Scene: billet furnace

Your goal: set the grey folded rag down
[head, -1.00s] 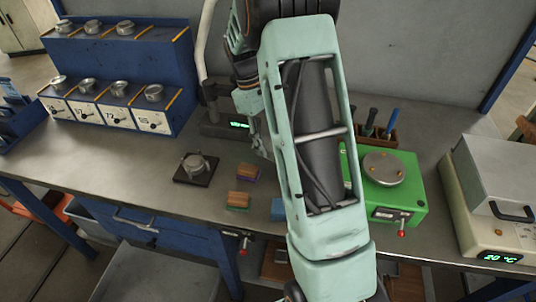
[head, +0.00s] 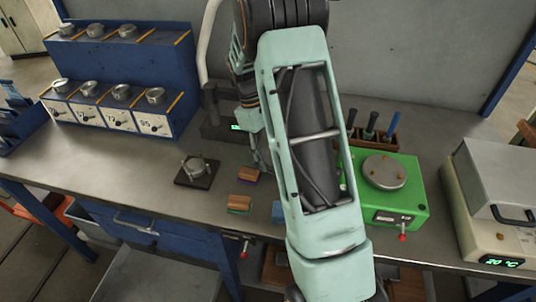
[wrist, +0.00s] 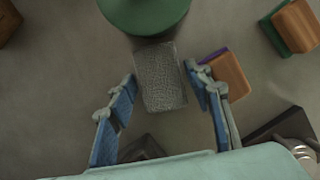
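The grey folded rag (wrist: 160,77) shows in the wrist view as a textured grey rectangle, seen from above. My gripper (wrist: 160,74) is around it, one blue-padded finger on its left and one on its right. Narrow gaps seem to separate both fingertips from the rag's sides, so the gripper looks open. The rag appears to be at the grey bench top, though its underside is hidden. In the head view my arm hides both the rag and the gripper tips.
A brown-and-purple block (wrist: 230,75) is close beside the right finger. A round green object (wrist: 145,12) is just beyond the rag. A brown-and-green block (wrist: 296,25) lies farther right. In the head view, a green device (head: 410,207) stands right of my arm; the bench's left front is clear.

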